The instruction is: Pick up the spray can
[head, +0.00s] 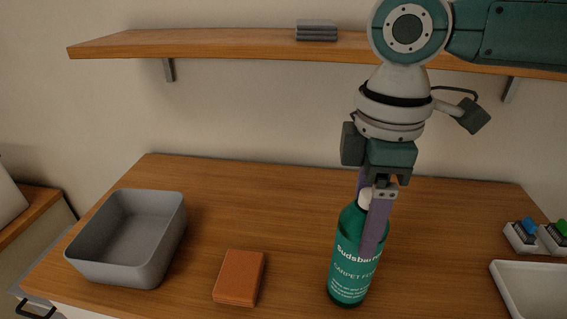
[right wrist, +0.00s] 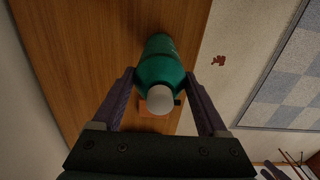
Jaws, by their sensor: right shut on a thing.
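The spray can (head: 350,270) is a green bottle-shaped can with a white cap and the words "CARPET FO..." on its label. It stands close to upright, with a slight tilt, at the front right of the wooden top in the head view. My right gripper (head: 368,225) comes down from above and is shut on its upper part, one purple finger in front and the other mostly hidden behind. In the right wrist view the can (right wrist: 162,68) lies between the two fingers (right wrist: 160,88), white cap toward the camera. I cannot tell whether its base touches the wood. My left gripper is not in view.
A grey open bin (head: 125,270) stands at the left, and an orange-brown block (head: 240,278) lies between it and the can. A white tray (head: 530,290) and small holders (head: 522,238) are at the right. A wooden shelf (head: 220,46) with grey items (head: 317,31) runs behind my arm.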

